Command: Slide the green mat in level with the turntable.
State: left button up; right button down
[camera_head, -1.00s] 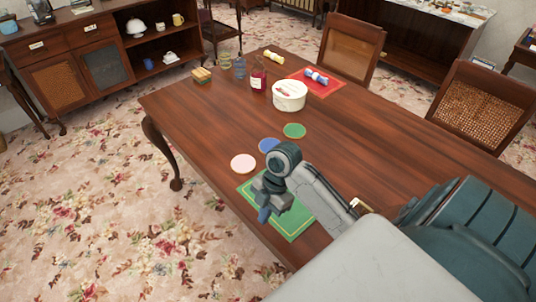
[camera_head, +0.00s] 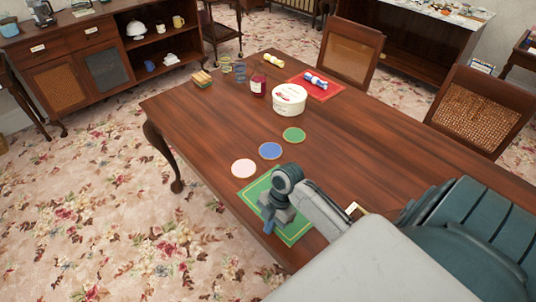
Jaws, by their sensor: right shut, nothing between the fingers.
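The green mat (camera_head: 252,191) with a yellow border line lies flat at the near left edge of the wooden table (camera_head: 370,160). My right gripper (camera_head: 268,228) is shut and empty, pointing down over the mat's left part near the table edge. It hides part of the mat, and I cannot tell whether the fingertips touch it. No turntable can be made out for certain; a white round box (camera_head: 289,101) stands farther back on the table. My left gripper is not in view.
Pink (camera_head: 243,168), blue (camera_head: 270,151) and green (camera_head: 293,135) coasters lie in a row beyond the mat. Chairs stand along the right side.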

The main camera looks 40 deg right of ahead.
jog(key=d, duration=0.9)
jog(key=w+d, duration=0.1)
jog(key=d, duration=0.3)
jog(key=shift+d+p, duration=0.25)
jog(key=shift+p, duration=0.05)
jog(key=shift+a, duration=0.15)
